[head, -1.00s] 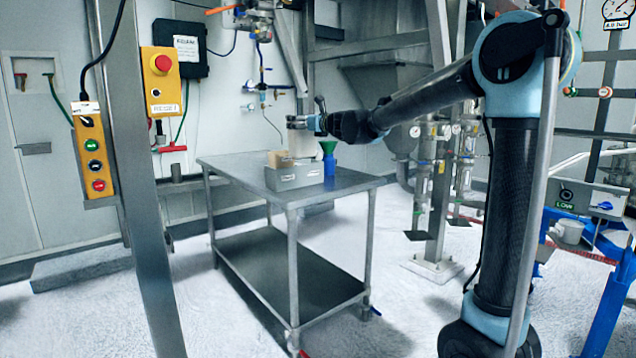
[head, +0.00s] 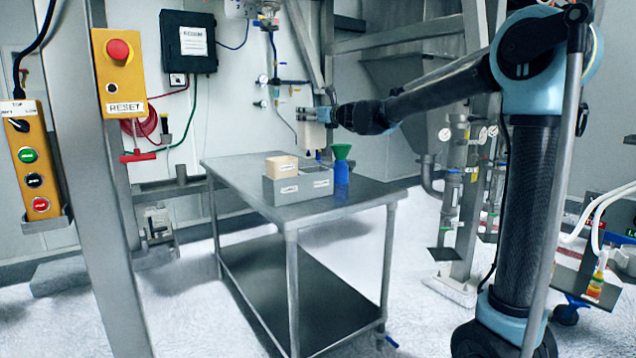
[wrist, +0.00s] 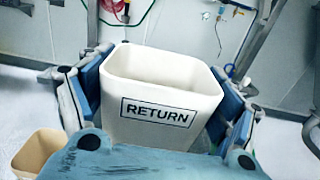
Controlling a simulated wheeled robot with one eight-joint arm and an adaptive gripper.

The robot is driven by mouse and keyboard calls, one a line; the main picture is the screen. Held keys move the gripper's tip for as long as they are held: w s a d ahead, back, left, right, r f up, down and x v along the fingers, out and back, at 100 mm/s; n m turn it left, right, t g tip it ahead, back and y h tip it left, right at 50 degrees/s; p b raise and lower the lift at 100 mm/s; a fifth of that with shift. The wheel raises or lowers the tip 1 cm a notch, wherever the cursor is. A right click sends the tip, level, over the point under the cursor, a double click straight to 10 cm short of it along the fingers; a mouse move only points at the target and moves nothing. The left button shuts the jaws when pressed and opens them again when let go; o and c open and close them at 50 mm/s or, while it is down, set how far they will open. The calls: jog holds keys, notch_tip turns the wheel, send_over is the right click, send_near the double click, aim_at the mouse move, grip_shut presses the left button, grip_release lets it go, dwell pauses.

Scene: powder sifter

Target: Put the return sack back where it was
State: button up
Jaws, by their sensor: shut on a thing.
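The return sack (wrist: 160,95) is a white, open-topped, box-shaped container with a black-framed RETURN label. My gripper (wrist: 160,100) is shut on it, a blue finger on each side, and holds it upright. In the head view the sack (head: 313,136) hangs under my gripper (head: 314,114), above the back of the steel table and apart from the grey box. The grey two-part box (head: 287,190) stands on the table. A tan container (head: 281,165) sits in its left compartment. The right compartment looks empty from here. The tan container also shows in the wrist view (wrist: 38,152).
A blue bottle (head: 341,180) with a green funnel (head: 342,152) stands just right of the box. The steel table (head: 350,203) has bare room at the front and right. A steel post (head: 110,200) stands at the left. Pipes and a frame (head: 460,190) stand behind right.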

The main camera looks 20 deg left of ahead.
aim_at(314, 147)
jog(key=f, duration=1.2)
jog(key=shift+w+d+f, duration=0.2)
jog(key=shift+f, duration=2.45)
jog(key=o, duration=1.4)
jog(key=shift+s, duration=0.1)
jog(key=shift+c, duration=0.2)
jog(key=v, duration=1.2)
